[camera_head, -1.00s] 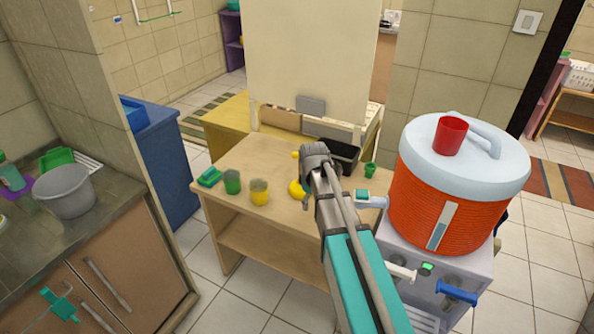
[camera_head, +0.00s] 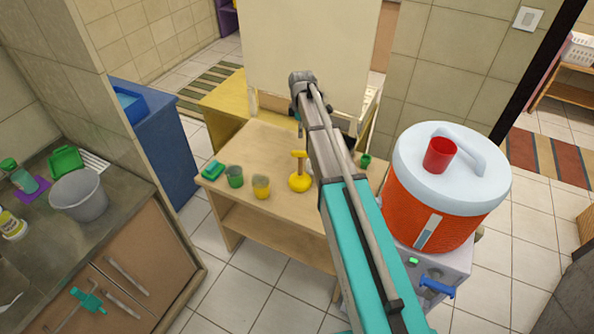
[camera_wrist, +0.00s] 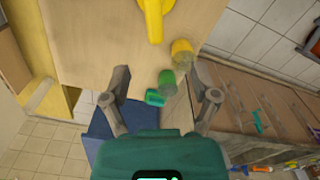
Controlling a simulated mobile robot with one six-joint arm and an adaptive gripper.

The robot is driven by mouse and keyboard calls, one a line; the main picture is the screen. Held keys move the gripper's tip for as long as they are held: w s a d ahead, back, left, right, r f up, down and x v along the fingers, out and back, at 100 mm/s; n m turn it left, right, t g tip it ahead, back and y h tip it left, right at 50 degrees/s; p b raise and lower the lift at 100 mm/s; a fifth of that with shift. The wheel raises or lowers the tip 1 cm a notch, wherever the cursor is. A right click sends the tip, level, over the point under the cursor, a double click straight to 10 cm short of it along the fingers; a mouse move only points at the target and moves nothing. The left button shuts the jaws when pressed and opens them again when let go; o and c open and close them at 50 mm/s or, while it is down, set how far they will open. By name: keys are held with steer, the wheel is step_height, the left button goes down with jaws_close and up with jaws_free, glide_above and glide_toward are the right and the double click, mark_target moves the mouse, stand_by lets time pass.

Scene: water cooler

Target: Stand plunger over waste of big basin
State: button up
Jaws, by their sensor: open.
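A yellow plunger (camera_head: 300,180) with a short upright handle stands on the wooden table, right of the yellow cup. Part of it shows at the top edge of the wrist view (camera_wrist: 154,18). My gripper (camera_wrist: 157,72) is open and empty above the table, its two fingers spread wide. In the head view my arm reaches over the table and its end is higher than the plunger, apart from it. The fingers are mostly hidden there. I cannot make out the big basin or its waste; only part of the left counter (camera_head: 125,180) is in view.
A green cup (camera_head: 235,176), a yellow cup (camera_head: 261,187) and a green sponge (camera_head: 213,170) stand left of the plunger. A grey bucket (camera_head: 78,196) stands on the counter. An orange cooler (camera_head: 430,210) stands at right. Tiled floor lies between counter and table.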

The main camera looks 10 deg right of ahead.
mark_target(301, 152)
steer(key=shift+w+r, duration=0.2)
steer(key=shift+w, duration=0.05)
steer(key=shift+a+f, duration=0.1)
steer(key=shift+f, duration=0.1)
step_height(301, 152, down, 8)
steer(key=b, duration=0.8)
steer(key=shift+f+b, duration=0.1)
steer(key=shift+b, duration=0.25)
steer(key=shift+f, duration=0.15)
steer(key=shift+w+f+b, duration=0.2)
steer(key=shift+f+b, duration=2.25)
steer(key=shift+b, duration=0.15)
jaws_close()
